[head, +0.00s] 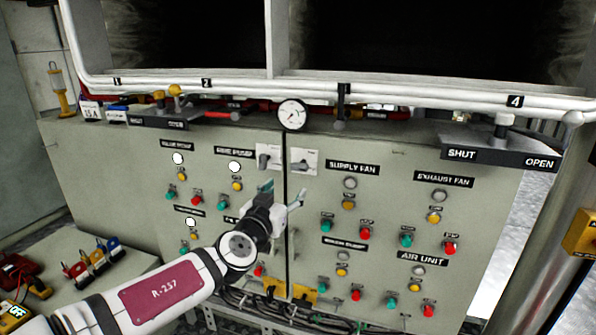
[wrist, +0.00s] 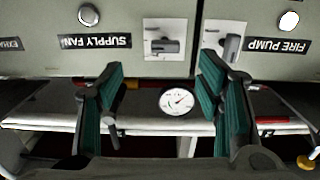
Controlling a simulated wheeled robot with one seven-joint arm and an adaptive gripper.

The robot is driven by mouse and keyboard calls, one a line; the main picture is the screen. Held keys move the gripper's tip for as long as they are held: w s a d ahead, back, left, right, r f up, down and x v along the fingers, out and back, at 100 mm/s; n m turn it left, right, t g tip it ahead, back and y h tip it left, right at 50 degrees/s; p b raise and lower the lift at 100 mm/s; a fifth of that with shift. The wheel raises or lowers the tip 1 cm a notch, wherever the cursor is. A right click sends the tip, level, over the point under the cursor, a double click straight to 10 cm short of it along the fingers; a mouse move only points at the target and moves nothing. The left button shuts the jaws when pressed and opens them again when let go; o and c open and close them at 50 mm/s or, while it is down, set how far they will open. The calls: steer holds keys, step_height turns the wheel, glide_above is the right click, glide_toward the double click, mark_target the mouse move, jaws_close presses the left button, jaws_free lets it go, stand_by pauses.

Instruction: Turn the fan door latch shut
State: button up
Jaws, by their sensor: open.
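The fan door latch (head: 303,162) is a dark handle on a white plate at the top inner corner of the right-hand cabinet door, beside the SUPPLY FAN label. In the wrist view, which is upside down, the fan door latch (wrist: 168,44) lies roughly horizontal on its plate. My gripper (head: 284,192) is in front of and below the latch in the head view, open and empty. In the wrist view the fingers of my gripper (wrist: 162,72) are spread wide, with the fan latch between and beyond their tips, apart from them.
A second latch (head: 267,158) sits on the left-hand door, across the seam. A round gauge (head: 292,114) stands above the seam. Buttons and lamps cover both doors. White pipes (head: 380,98) and a SHUT/OPEN plate (head: 500,158) run along the top.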

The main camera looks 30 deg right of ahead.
mark_target(298, 169)
steer(key=x, duration=0.9)
steer(key=r+x, duration=0.1)
steer(key=x, duration=0.3)
steer(key=shift+w+r+p, duration=0.1)
steer(key=shift+w+p, duration=0.2)
steer(key=shift+w, duration=0.25)
steer(key=shift+c, duration=0.6)
steer(key=c, duration=1.1)
